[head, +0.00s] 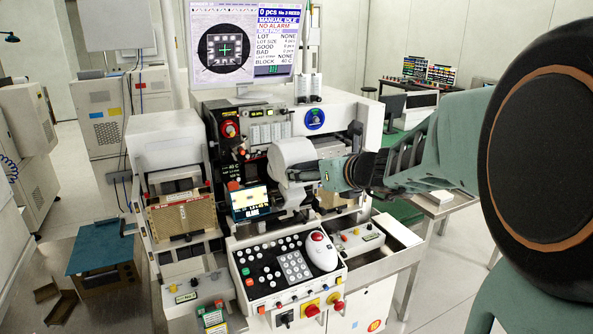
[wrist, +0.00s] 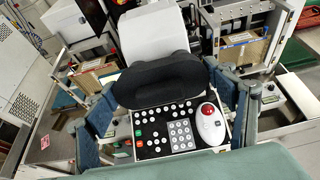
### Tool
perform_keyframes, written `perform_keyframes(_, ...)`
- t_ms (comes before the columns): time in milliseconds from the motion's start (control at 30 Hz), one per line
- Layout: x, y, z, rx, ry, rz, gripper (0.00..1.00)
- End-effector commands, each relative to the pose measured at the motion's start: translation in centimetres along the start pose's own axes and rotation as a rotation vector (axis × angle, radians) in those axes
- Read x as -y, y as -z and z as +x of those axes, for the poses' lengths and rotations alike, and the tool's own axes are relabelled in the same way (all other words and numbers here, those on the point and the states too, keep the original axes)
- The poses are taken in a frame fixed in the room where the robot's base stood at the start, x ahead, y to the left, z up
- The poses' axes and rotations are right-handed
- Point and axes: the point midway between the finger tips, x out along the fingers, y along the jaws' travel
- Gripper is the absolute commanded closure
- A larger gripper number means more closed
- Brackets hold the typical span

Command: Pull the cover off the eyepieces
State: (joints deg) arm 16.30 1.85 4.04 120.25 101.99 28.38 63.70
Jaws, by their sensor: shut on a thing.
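The cover (wrist: 158,82) is a black, rounded, wide piece in the wrist view, at the near side of the white microscope head (wrist: 150,35). The eyepieces are hidden under or behind it. My gripper (wrist: 165,92) has its blue-green fingers on the left and right sides of the cover and is shut on it. In the head view, my gripper (head: 326,173) reaches in from the right to the white microscope head (head: 291,154). There the finger hides most of the cover, and I cannot tell whether the cover is still seated on the eyepieces.
Below my gripper is the control panel (head: 264,290) with a white trackball (head: 320,251) with a red ball. A small lit screen (head: 250,203) stands close to the left of the microscope head. The large monitor (head: 243,45) is above. The floor and aisle at right are open.

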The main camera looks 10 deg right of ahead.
Motion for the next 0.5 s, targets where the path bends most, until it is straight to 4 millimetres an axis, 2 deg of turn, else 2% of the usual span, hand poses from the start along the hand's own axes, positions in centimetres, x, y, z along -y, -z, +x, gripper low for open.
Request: perform_keyframes(500,0.0,-0.1,-2.1,0.001,0.001,-0.001,0.46)
